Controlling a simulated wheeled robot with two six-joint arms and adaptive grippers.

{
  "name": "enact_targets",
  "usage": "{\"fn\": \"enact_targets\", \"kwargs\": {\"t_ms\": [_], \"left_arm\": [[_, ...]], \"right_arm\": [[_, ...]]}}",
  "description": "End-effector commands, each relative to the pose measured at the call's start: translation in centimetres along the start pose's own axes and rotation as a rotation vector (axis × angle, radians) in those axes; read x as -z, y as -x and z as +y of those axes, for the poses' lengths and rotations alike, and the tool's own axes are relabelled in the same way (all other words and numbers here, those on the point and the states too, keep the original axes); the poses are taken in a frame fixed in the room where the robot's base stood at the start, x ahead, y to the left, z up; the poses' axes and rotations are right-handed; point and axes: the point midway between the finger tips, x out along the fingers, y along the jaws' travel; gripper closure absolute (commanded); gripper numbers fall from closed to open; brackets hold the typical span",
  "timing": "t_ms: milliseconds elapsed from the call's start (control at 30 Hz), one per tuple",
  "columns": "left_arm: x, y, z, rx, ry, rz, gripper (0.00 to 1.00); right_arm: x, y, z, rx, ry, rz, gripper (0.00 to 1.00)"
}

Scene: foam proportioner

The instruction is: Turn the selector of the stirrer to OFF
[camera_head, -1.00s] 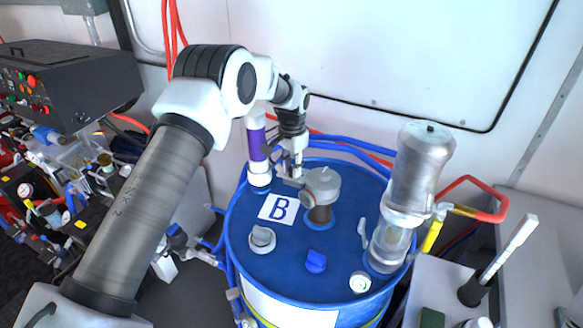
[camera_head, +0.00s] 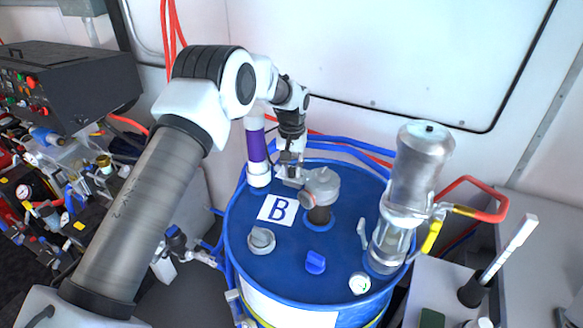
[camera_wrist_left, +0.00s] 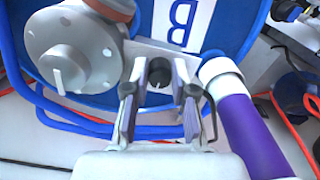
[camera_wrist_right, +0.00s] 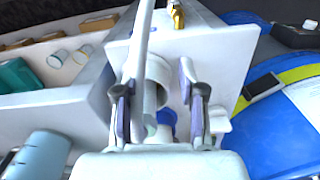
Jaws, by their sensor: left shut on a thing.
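The stirrer (camera_head: 322,186) is a grey round unit on top of the blue drum (camera_head: 285,240), beside the label B (camera_head: 278,209). It also shows at the upper left of the left wrist view (camera_wrist_left: 75,50). Its selector (camera_wrist_left: 159,73) is a small black round knob on a grey plate. My left gripper (camera_head: 290,173) is at this plate, and its two fingers (camera_wrist_left: 159,92) stand on either side of the knob, shut on it. The knob is hidden in the head view. My right gripper (camera_wrist_right: 160,95) shows only in its own wrist view, with its fingers apart.
A purple and white pipe (camera_head: 256,150) rises close beside my left gripper. A clear and silver cylinder (camera_head: 415,175) stands at the drum's right. Blue hoses (camera_head: 345,151) run behind. A white bent rod (camera_wrist_right: 140,45) passes in front of my right gripper's opening.

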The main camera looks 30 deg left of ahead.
Motion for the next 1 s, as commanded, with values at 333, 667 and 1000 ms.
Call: {"fn": "enact_targets", "kwargs": {"t_ms": [333, 667, 1000], "left_arm": [[-0.3, -0.5, 0.0, 0.002, 0.0, -0.012, 0.71], [-0.1, -0.2, 0.0, 0.001, 0.0, -0.005, 0.5], [0.1, 5.3, 0.1, 0.0, -0.001, -0.002, 0.5]], "right_arm": [[0.0, -0.1, 0.0, 0.0, 0.0, 0.0, 0.6], [0.0, 0.0, 0.0, 0.0, 0.0, 0.0, 0.6], [0.0, 0.0, 0.0, 0.0, 0.0, 0.0, 0.6]]}}
